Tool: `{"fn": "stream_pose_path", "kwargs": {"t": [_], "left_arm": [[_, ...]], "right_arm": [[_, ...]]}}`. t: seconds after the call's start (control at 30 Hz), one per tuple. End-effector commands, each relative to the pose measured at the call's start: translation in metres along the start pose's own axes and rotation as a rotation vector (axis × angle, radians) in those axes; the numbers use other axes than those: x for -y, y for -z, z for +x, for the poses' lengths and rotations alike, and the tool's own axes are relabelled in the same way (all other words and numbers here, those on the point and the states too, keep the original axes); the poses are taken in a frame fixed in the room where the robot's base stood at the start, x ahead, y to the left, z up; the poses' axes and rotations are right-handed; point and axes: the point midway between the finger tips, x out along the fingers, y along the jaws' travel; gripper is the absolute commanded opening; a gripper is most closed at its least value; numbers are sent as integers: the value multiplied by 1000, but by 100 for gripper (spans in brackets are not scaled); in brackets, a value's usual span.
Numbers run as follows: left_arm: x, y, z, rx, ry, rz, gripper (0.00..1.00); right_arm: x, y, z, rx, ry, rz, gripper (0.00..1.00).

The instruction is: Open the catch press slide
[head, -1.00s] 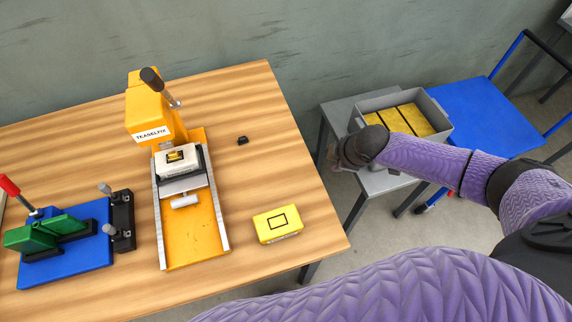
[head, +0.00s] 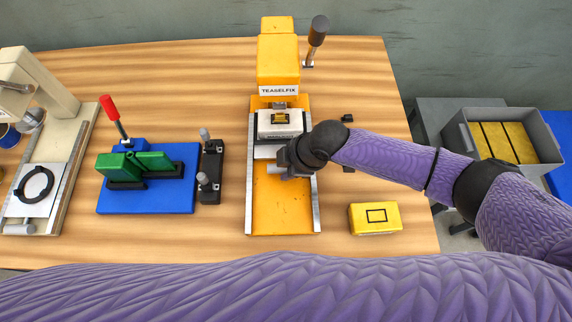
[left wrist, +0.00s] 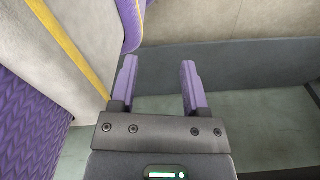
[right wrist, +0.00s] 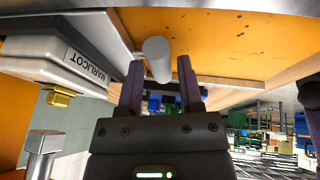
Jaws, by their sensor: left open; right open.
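The yellow press (head: 278,65) labelled TEASELFIX stands on the wooden table, its yellow bed with metal rails (head: 282,212) running toward me. Its slide carries a white block (head: 280,123) under the press head; the block also shows in the right wrist view (right wrist: 55,58). The slide's grey cylindrical handle (right wrist: 157,58) lies at the mouth of my open right gripper (right wrist: 160,88), roughly between the fingertips; I cannot tell whether they touch. In the head view my right gripper (head: 287,160) partly covers the slide's front. My left gripper (left wrist: 160,82) is open and empty, away from the press.
A yellow box (head: 375,218) lies right of the press. A blue fixture (head: 150,200) with green parts and a black block (head: 211,170) stand left, beyond them a beige press (head: 50,90). A grey bin (head: 545,130) stands off the table's right edge.

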Motion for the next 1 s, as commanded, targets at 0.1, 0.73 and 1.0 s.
{"fn": "stream_pose_path", "kwargs": {"t": [0.1, 0.73, 1.0], "left_arm": [[1, -1, 2, 2, 2, 1, 59], [9, -2, 1, 3, 15, 3, 59], [4, 0, 1, 0, 6, -1, 59]], "right_arm": [[0, 0, 4, 1, 0, 0, 46], [0, 0, 4, 1, -1, 1, 0], [0, 0, 4, 1, -1, 1, 0]]}}
